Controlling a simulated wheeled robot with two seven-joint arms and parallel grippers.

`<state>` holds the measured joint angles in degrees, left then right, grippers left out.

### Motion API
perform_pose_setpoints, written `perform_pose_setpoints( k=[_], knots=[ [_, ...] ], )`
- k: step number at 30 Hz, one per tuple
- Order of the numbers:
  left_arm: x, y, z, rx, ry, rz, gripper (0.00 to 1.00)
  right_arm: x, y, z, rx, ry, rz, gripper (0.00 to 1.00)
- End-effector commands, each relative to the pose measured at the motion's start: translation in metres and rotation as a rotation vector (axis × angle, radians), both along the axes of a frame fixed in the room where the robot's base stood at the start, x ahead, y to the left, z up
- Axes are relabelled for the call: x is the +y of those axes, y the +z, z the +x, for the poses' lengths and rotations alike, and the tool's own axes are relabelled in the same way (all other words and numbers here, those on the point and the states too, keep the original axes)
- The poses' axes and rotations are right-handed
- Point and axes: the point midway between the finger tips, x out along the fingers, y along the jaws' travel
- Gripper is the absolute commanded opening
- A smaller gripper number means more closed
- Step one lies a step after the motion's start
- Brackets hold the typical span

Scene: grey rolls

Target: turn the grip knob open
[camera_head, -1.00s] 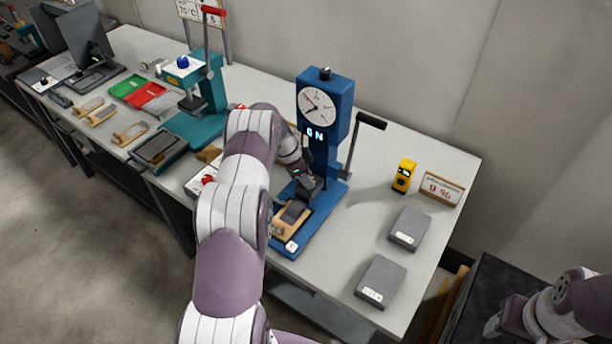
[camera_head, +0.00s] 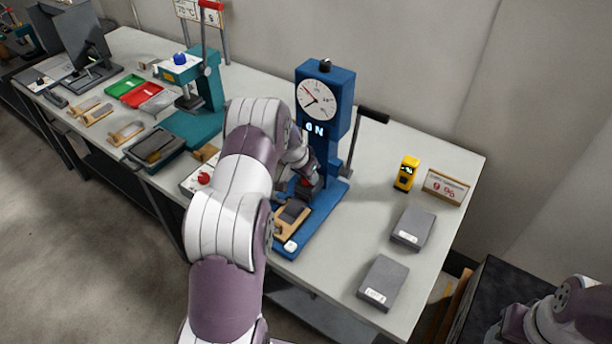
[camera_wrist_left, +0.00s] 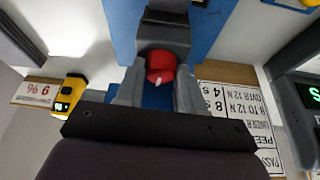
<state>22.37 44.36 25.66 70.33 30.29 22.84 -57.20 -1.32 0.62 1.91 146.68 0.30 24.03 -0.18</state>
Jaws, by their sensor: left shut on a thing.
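The grip knob (camera_wrist_left: 160,64) is red with a pale mark, on a dark grey block of the blue test stand (camera_head: 326,95). In the left wrist view it sits between the two fingers of my left gripper (camera_wrist_left: 159,90), which is shut on it. In the head view the left gripper (camera_head: 307,184) is at the stand's column, above the wooden piece with a dark roll (camera_head: 291,213), and my arm hides part of it. The right gripper (camera_head: 500,328) is at the lower right, too small and cut off to judge.
A black-handled lever (camera_head: 371,116) rises right of the stand. A yellow device (camera_head: 406,173), a small sign (camera_head: 443,187) and two grey boxes (camera_head: 413,228) stand on the right of the table. A teal press (camera_head: 205,95) stands to the left.

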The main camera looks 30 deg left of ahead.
Motion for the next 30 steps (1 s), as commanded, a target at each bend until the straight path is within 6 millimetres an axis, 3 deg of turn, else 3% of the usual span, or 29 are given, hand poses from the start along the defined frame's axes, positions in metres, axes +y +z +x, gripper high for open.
perform_pose_setpoints(
  k=[9, 14, 17, 30],
  knots=[
    [-0.003, 0.009, 0.000, 0.002, 0.290, 0.001, 0.07, 0.000, 0.045, 0.000, 0.000, 0.000, 0.000, 0.51],
    [-0.003, 0.004, 0.000, 0.000, 0.434, 0.003, 0.07, 0.000, 0.055, 0.000, -0.001, 0.000, 0.000, 0.51],
    [-0.004, -0.001, 0.001, -0.003, 0.521, 0.003, 0.07, 0.000, 0.049, 0.000, 0.000, 0.000, 0.000, 0.51],
    [-0.005, -0.006, 0.002, -0.003, 0.799, -0.001, 0.07, 0.000, -0.016, 0.000, 0.000, 0.000, 0.000, 0.51]
  ],
)
